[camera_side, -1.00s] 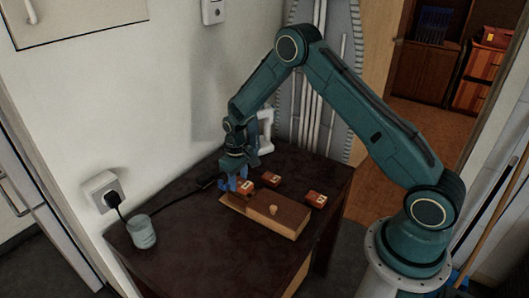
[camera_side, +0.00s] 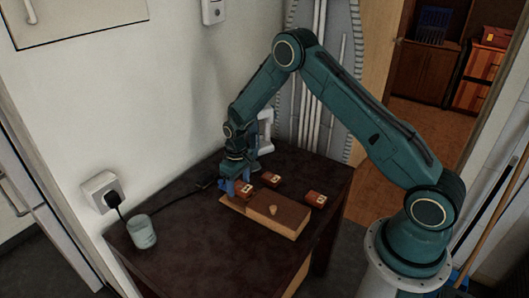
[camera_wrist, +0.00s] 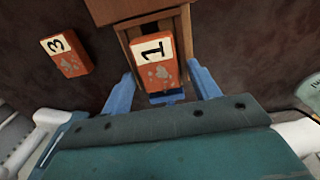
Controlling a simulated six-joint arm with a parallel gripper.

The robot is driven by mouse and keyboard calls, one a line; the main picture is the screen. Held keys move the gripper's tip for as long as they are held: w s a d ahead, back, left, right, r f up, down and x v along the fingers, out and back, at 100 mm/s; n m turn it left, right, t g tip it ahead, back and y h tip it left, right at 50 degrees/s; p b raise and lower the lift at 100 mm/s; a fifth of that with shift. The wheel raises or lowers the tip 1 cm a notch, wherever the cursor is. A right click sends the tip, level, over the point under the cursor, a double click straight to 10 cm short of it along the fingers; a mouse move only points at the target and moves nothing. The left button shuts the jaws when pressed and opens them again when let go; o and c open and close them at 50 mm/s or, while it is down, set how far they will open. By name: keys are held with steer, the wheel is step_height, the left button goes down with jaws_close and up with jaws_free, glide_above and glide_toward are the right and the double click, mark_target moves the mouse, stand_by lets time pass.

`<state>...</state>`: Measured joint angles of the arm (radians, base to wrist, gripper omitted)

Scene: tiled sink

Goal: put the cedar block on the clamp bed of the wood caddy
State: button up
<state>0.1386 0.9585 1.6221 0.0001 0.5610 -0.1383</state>
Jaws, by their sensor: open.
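The wood caddy (camera_side: 283,218) lies on the dark table, with a raised box part bearing a small knob and a lower bed at its left end. It also shows at the top of the wrist view (camera_wrist: 125,9). An orange-red block labelled 1 (camera_wrist: 159,74) sits on the bed, between its side rails; it shows in the side view too (camera_side: 247,190). Which block is cedar I cannot tell. My gripper (camera_wrist: 161,80) is open, its blue fingers on either side of block 1, with a clear gap at the right finger. In the side view my gripper (camera_side: 233,188) is over the bed.
A block labelled 3 (camera_wrist: 67,54) lies on the table beside the caddy. In the side view two other blocks (camera_side: 271,180) (camera_side: 316,200) lie behind and right of the caddy. A glass (camera_side: 142,232) stands at the front left near a cable.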

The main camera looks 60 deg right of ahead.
step_height(320, 180, up, 12)
steer(key=shift+r, duration=0.15)
stand_by(0.7)
steer(key=shift+r, duration=0.1)
stand_by(0.4)
step_height(320, 180, up, 11)
steer(key=t, duration=0.1)
glide_above(239, 184)
steer(key=s+a, duration=0.2)
steer(key=s, duration=0.3)
steer(key=s+a+r+t, duration=0.2)
steer(key=s+r, duration=0.6)
steer(key=s+a+r+t, duration=0.1)
steer(key=s, duration=0.8)
steer(key=s+a+r+t, duration=0.1)
steer(key=s+a+r, duration=0.1)
steer(key=s, duration=0.8)
steer(key=shift+s+t, duration=0.3)
